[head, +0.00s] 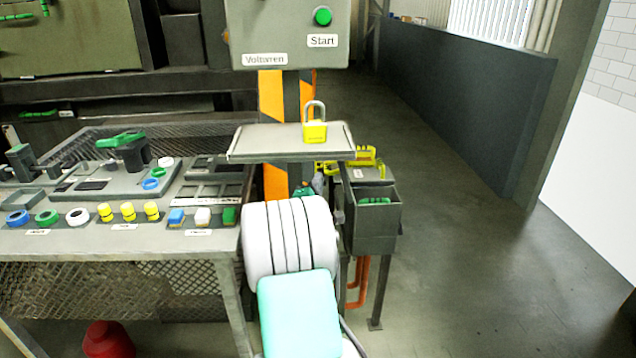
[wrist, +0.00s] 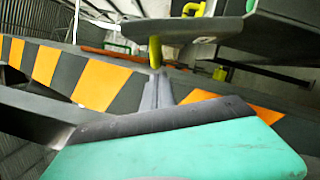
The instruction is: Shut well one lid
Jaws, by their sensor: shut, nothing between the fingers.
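A dark grey box (head: 376,241) on legs stands right of the striped post in the head view, with green items inside its open top. A grey panel with yellow fittings (head: 367,173), which looks like its lid, stands raised at the back of the box. In the wrist view a dark plate (wrist: 181,28) with a yellow peg (wrist: 155,51) hangs just beyond my fingertips; I cannot tell if they touch. My gripper (wrist: 157,85) is shut and empty. In the head view it is mostly hidden behind my white arm, left of the box.
A small shelf (head: 250,143) with a yellow padlock (head: 315,129) sits above my gripper. The striped post (head: 272,95) carries a control box (head: 290,25) with a green Start button. A bench (head: 125,240) with coloured buttons stands left. The floor (head: 460,250) at right is clear.

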